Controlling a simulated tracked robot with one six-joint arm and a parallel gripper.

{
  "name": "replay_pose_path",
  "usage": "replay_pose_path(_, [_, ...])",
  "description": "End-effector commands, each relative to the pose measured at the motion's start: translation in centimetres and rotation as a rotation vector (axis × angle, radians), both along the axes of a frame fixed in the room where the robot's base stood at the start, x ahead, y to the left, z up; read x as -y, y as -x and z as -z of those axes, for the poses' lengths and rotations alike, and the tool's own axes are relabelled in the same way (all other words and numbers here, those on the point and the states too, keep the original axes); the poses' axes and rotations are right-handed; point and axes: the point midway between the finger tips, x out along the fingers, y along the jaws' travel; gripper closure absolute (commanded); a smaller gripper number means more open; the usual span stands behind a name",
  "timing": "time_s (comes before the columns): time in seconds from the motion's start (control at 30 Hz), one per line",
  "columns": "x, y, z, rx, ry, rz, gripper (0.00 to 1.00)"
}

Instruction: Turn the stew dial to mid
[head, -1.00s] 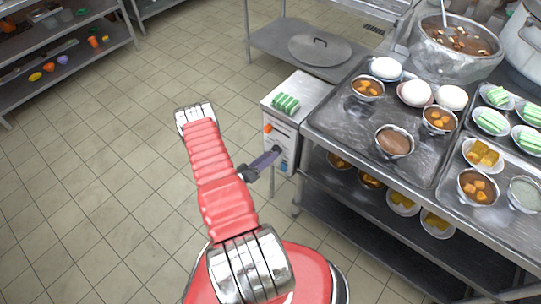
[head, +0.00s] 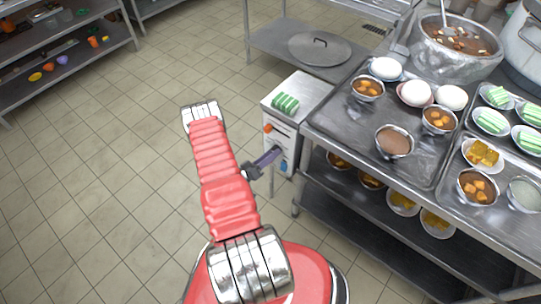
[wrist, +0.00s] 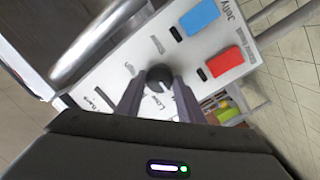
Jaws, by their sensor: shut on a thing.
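The dial (wrist: 159,77) is a round dark knob on a white panel (wrist: 125,60) in the wrist view. Small printed marks surround it, one seeming to read "Low"; its pointer's setting is too blurred to tell. My gripper (wrist: 158,85) has a finger on either side of the knob and is shut on it. In the head view my gripper (head: 278,151) reaches the front of a small steel unit (head: 302,92) from the left. The knob itself is hidden there by the fingers.
A blue label (wrist: 199,17) and a red label (wrist: 222,62), each beside a black switch, sit on the panel. An orange part (head: 267,128) is on the unit's front, and green blocks (head: 285,104) lie on top. A steel counter (head: 335,120) with bowls stands right. Floor at left is clear.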

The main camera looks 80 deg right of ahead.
Motion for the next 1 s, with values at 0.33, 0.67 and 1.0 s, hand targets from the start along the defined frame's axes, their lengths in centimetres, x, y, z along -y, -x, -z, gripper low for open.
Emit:
replay_pose_path(0.33, [0.03, -0.13, 0.10, 0.012, 0.001, -0.004, 0.88])
replay_pose_path(0.67, [0.05, -0.19, 0.08, 0.117, 0.045, -0.005, 0.88])
replay_pose_path(1.0, [0.03, -0.22, -0.01, 0.364, 0.151, -0.006, 0.88])
